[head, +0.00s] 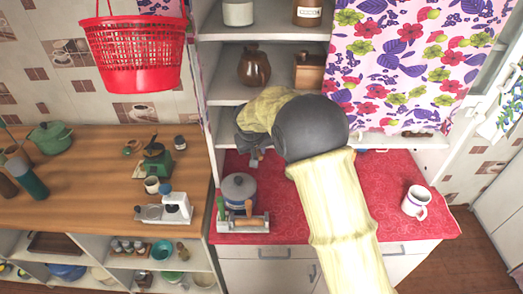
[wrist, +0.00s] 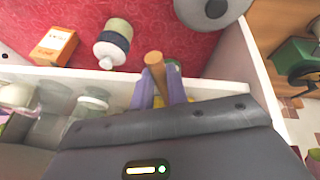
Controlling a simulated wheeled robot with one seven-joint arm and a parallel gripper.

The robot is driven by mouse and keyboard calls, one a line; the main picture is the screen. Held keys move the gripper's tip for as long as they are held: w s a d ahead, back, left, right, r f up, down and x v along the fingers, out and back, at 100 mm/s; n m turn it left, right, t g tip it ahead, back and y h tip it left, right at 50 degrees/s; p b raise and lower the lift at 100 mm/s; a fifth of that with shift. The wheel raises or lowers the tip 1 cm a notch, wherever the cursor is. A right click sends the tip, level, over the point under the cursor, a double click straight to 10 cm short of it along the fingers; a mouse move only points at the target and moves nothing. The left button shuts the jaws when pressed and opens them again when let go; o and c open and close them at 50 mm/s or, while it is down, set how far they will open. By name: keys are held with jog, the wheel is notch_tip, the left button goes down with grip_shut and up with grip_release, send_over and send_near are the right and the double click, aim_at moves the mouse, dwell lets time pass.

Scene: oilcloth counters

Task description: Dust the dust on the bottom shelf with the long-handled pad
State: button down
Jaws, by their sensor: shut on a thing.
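My gripper (wrist: 160,88) is shut on a slim wooden handle (wrist: 155,62), whose rounded end sticks up between the fingers in the wrist view. I take this to be the long-handled pad; its pad end is hidden behind my wrist. In the head view my gripper (head: 253,160) points down in front of the shelf unit, above the red counter, and the tool cannot be made out there. The bottom shelf (head: 410,143) is partly covered by my arm and the flowered curtain. I cannot make out dust in either view.
A grey lidded pot (head: 239,190) and a pale holder (head: 243,225) stand at the red counter's left; a white mug (head: 416,202) stands right. The wrist view shows an orange carton (wrist: 55,45), a white-and-dark jar (wrist: 113,42) and glass jars (wrist: 90,103). The flowered curtain (head: 410,60) hangs right.

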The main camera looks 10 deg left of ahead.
jog(key=shift+d+f, duration=0.1)
jog(key=shift+w+d, duration=0.15)
jog(key=shift+d, duration=0.55)
jog(key=shift+w+d+b, duration=0.2)
jog(key=shift+d+b, duration=0.2)
jog(key=shift+d, duration=0.3)
jog(key=shift+w+d, duration=0.15)
jog(key=shift+d, duration=0.7)
